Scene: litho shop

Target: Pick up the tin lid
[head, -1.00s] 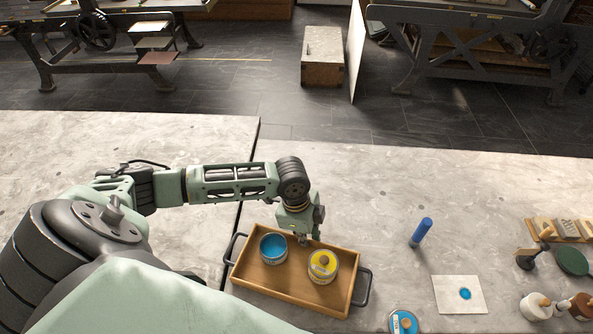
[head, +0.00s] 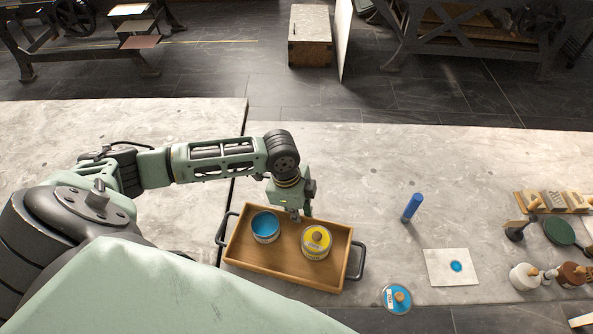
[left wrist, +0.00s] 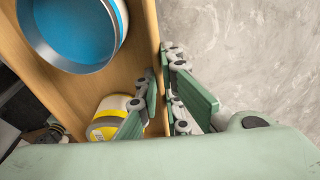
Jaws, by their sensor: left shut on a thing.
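The tin lid (head: 397,298), a blue disc with a brown knob and a pale label, lies near the table's front edge, right of the wooden tray (head: 262,270). In the tray stand an open tin of blue ink (head: 265,227) and a yellow-topped tin (head: 316,241) with a knob. My left gripper (head: 295,215) is at the tray's far wall, well away from the lid. In the left wrist view its fingers (left wrist: 165,95) straddle that wall and are shut on it. The lid does not show in that view. My right gripper is out of view.
A blue tube (head: 412,207) stands on the table beyond the lid. A white card (head: 440,280) with a blue spot lies right of the lid. Jars, a green disc (head: 559,231) and a wooden rack crowd the right side. The table behind the tray is clear.

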